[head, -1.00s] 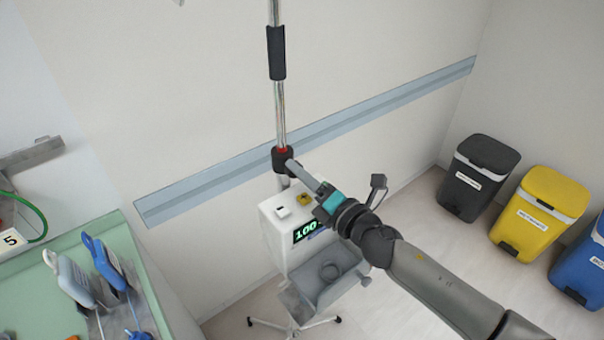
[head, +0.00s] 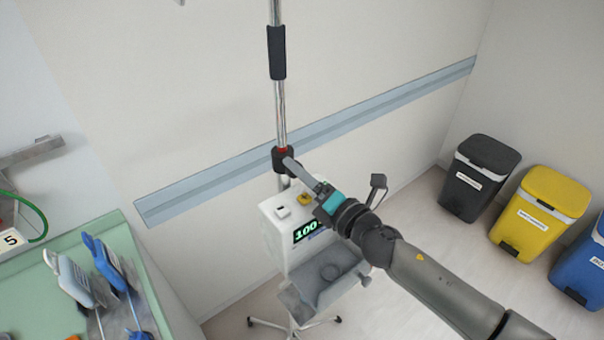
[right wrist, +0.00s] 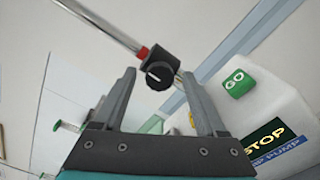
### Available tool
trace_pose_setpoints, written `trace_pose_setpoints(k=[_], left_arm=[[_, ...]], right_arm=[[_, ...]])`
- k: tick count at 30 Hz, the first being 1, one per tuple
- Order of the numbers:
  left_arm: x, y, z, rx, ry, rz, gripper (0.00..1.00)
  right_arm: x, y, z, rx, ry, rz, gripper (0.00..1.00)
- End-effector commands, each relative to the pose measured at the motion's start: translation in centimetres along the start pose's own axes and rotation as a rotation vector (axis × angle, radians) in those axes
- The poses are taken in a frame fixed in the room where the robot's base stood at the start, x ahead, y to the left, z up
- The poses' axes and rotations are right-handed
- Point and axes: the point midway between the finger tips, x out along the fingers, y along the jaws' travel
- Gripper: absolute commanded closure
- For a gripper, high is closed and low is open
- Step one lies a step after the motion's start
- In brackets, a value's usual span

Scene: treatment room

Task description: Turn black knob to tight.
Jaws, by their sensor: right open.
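The black knob (right wrist: 159,74) sits on a black clamp on the chrome pole, with a red ring beside it. In the right wrist view it shows a pale pointer mark on its face. In the head view the black clamp (head: 283,158) is at mid-pole, with the knob side mostly covered by my fingers. My right gripper (right wrist: 159,73) is open, one finger on each side of the knob in the wrist view. I cannot tell if either finger touches it. In the head view the right gripper (head: 291,163) reaches the clamp from the lower right. My left gripper is not in view.
A white pump box (head: 277,228) with a green display stands just below my right gripper, with a grey tray (head: 327,287) under it. A green-topped table (head: 37,293) is at left. Black, yellow and blue bins stand at right. The wall rail runs behind the pole.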

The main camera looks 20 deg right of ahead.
Motion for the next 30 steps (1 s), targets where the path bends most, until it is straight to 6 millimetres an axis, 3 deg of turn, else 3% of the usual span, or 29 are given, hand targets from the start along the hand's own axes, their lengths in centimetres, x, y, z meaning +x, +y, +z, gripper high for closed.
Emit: trace_pose_setpoints(k=[8, 30], left_arm=[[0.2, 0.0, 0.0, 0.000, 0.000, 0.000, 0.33], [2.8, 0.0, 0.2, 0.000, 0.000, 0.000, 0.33]], right_arm=[[-1.0, -0.1, -0.1, 0.002, 0.000, -0.002, 0.26], [-10.5, -0.2, -0.2, 0.001, 0.001, -0.002, 0.26]])
